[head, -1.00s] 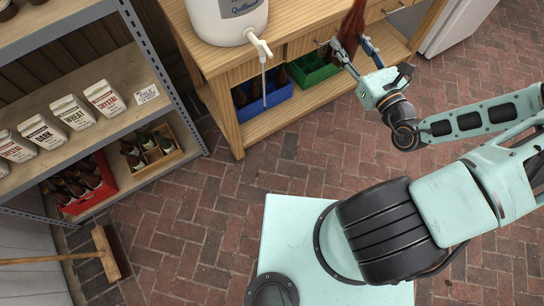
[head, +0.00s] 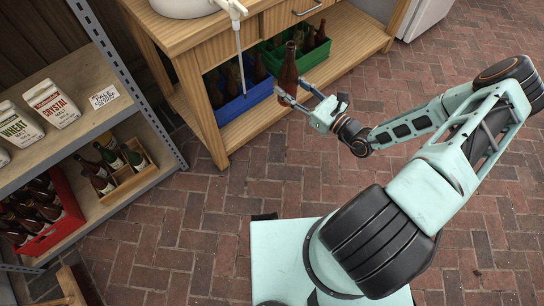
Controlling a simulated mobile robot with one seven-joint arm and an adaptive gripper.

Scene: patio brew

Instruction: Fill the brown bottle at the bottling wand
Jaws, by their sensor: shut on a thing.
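My gripper (head: 292,97) is shut on a brown bottle (head: 289,68) and holds it upright in front of the wooden bench. The bottling wand (head: 239,55) hangs down from the tap (head: 232,8) on the white bucket (head: 185,6), at the bench's front edge. The bottle is to the right of the wand and apart from it. The bottle's mouth shows lower in the picture than the tap. The bucket is cut off by the top edge of the view.
Under the bench (head: 203,58) stand a blue crate (head: 246,102) and a green crate (head: 318,55) with bottles. A metal shelf (head: 128,85) at the left holds paper bags, a red crate (head: 74,208) and a wooden caddy (head: 133,177). Brick floor (head: 190,240) is clear between.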

